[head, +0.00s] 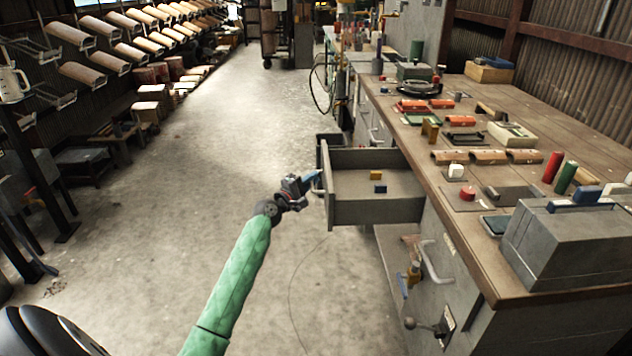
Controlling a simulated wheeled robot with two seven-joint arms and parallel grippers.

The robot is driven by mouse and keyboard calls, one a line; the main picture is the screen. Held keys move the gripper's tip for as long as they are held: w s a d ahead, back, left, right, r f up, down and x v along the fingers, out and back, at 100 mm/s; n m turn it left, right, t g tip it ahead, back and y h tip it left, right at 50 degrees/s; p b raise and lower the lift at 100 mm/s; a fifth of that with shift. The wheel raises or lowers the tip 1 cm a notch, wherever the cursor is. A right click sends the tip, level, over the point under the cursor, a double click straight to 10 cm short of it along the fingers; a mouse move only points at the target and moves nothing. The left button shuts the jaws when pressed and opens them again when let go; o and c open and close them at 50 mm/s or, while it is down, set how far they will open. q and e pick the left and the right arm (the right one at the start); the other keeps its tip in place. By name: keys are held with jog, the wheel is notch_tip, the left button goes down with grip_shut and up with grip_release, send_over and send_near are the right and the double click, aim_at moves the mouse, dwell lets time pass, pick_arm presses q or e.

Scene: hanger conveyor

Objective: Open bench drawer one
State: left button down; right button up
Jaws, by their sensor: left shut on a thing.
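The bench drawer (375,211) is pulled out from the left side of the workbench (447,190), its grey front panel facing left. Inside it lie a small yellow block (376,175) and a small blue-and-yellow block (379,188). My left gripper (313,181) is at the drawer front, shut on its pale handle (319,183). The green-sleeved left arm reaches up to it from the bottom of the picture. The fingertips are small and partly hidden against the handle. My right gripper is not in the picture.
Below the open drawer, another bench front has a curved handle (436,262). A grey metal box (570,245) stands on the near bench corner, with tools and blocks farther back. The concrete floor (190,190) left of the drawer is clear.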

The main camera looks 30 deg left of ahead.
pick_arm(q)
jog(key=shift+f, duration=0.1)
jog(key=c, duration=1.5)
grip_release()
jog(key=shift+s, duration=0.1)
jog(key=v, duration=0.7)
jog(key=shift+s+b, duration=0.3)
jog(key=shift+b, duration=0.1)
jog(key=shift+a, duration=0.1)
